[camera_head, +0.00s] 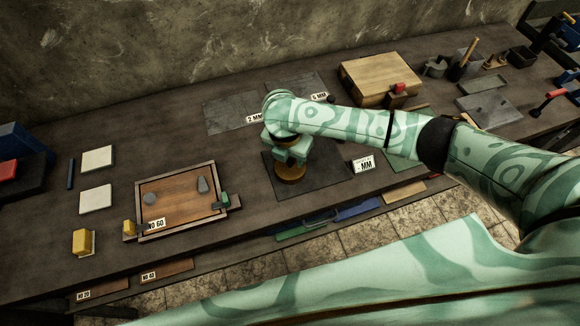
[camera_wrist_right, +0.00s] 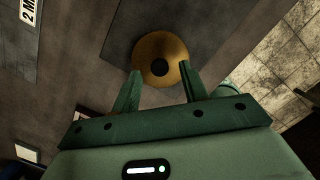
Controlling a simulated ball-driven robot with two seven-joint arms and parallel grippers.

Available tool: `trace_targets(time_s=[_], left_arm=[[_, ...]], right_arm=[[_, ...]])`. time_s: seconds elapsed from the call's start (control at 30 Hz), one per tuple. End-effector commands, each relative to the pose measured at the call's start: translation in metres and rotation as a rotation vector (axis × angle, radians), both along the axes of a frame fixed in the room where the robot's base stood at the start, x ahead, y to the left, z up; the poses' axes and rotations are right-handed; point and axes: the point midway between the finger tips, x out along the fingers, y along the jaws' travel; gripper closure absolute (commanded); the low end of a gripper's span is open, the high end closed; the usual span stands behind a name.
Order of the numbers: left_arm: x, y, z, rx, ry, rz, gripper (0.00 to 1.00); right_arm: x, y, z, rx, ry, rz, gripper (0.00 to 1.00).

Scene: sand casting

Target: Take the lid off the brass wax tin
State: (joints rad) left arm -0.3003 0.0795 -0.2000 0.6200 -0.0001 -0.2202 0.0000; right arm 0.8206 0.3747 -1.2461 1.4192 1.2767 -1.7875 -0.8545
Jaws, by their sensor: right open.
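The brass wax tin (camera_head: 290,173) stands on a dark mat (camera_head: 325,172) near the middle of the bench. My left gripper is not in view.
A wooden tray marked NO 60 (camera_head: 141,200) lies to the left, with pale square pads (camera_head: 96,158) beyond it. Behind the tin are flat plates marked 2 MM (camera_head: 228,112) and 5 MM. A wooden box (camera_head: 380,77) stands at the back right. The "– MM" card (camera_head: 363,164) stands right of the tin.

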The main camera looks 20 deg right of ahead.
Motion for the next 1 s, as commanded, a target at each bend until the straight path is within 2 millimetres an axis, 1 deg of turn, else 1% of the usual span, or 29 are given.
trace_targets(time_s=[0.03, 0.13, 0.4, 0.47, 0.5, 0.57, 0.87, 1.0], left_arm=[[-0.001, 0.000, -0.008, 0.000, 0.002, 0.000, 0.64], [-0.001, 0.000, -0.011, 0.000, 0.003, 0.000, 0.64], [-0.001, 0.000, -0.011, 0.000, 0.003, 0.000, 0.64], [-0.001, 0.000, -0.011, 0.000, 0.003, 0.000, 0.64], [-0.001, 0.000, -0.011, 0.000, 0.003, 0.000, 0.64], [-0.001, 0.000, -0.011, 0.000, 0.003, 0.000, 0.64], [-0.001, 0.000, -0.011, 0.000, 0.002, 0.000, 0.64], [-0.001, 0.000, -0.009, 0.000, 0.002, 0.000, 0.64]], right_arm=[[0.000, 0.000, -0.013, 0.000, 0.003, -0.001, 0.56], [0.002, -0.002, -0.023, 0.000, 0.001, -0.001, 0.56], [0.002, -0.002, -0.024, 0.001, -0.001, 0.001, 0.56], [0.003, -0.002, -0.024, 0.001, -0.001, 0.000, 0.73], [0.003, -0.002, -0.024, 0.001, -0.001, 0.000, 0.84], [0.003, -0.002, -0.024, 0.001, -0.001, 0.000, 1.00], [0.003, -0.002, -0.024, 0.000, -0.001, 0.000, 1.00], [0.003, -0.002, -0.020, 0.001, -0.002, 0.000, 1.00]])
